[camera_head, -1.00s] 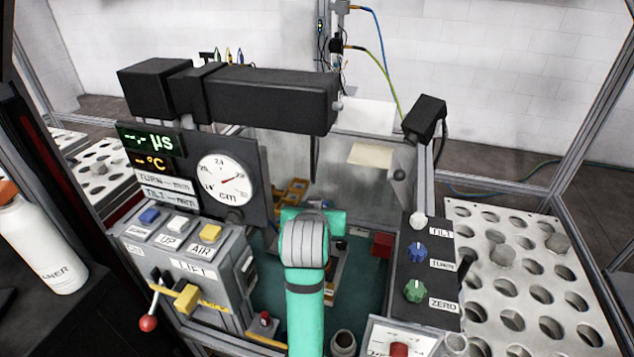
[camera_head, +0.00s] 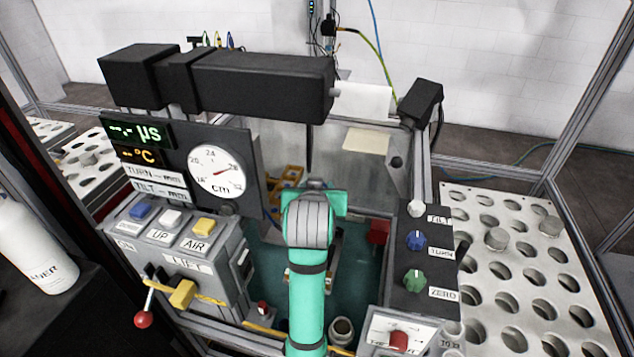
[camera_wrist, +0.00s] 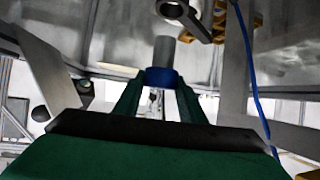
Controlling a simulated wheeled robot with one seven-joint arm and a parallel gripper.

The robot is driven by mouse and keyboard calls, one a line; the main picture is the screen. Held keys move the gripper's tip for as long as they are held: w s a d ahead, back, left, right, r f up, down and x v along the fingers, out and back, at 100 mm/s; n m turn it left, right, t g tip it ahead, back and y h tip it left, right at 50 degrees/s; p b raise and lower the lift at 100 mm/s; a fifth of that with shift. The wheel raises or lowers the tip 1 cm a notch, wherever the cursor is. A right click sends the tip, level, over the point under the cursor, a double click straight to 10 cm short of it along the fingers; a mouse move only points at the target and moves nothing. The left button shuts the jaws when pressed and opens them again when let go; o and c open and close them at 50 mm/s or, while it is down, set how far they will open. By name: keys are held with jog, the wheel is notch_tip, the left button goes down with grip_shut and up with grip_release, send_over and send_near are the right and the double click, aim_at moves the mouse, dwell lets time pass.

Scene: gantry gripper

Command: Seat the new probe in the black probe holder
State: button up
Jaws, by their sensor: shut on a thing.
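The probe (camera_wrist: 163,52), a grey cylinder with a blue band, stands in my gripper (camera_wrist: 158,88) in the wrist view. The green fingers are shut on it around the blue band, and its grey end points up in the picture. A dark ring with an open hole, seemingly the black probe holder (camera_wrist: 193,23), is just above and right of the probe's end. The probe appears outside the ring; their distance in depth is unclear. In the head view, my green arm hides the gripper and probe.
A blue cable (camera_wrist: 250,75) hangs right of my gripper in the wrist view. In the head view, the button box (camera_head: 185,262) stands left of my arm and the knob panel (camera_head: 415,255) stands right. A black horizontal beam (camera_head: 262,87) spans behind.

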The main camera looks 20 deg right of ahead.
jog(key=shift+w+a+f, duration=0.1)
jog(key=shift+w+f, duration=0.05)
jog(key=shift+f, duration=1.65)
jog(key=shift+a, duration=0.1)
dwell(0.4)
jog(key=shift+f, duration=2.8)
jog(key=o, duration=1.2)
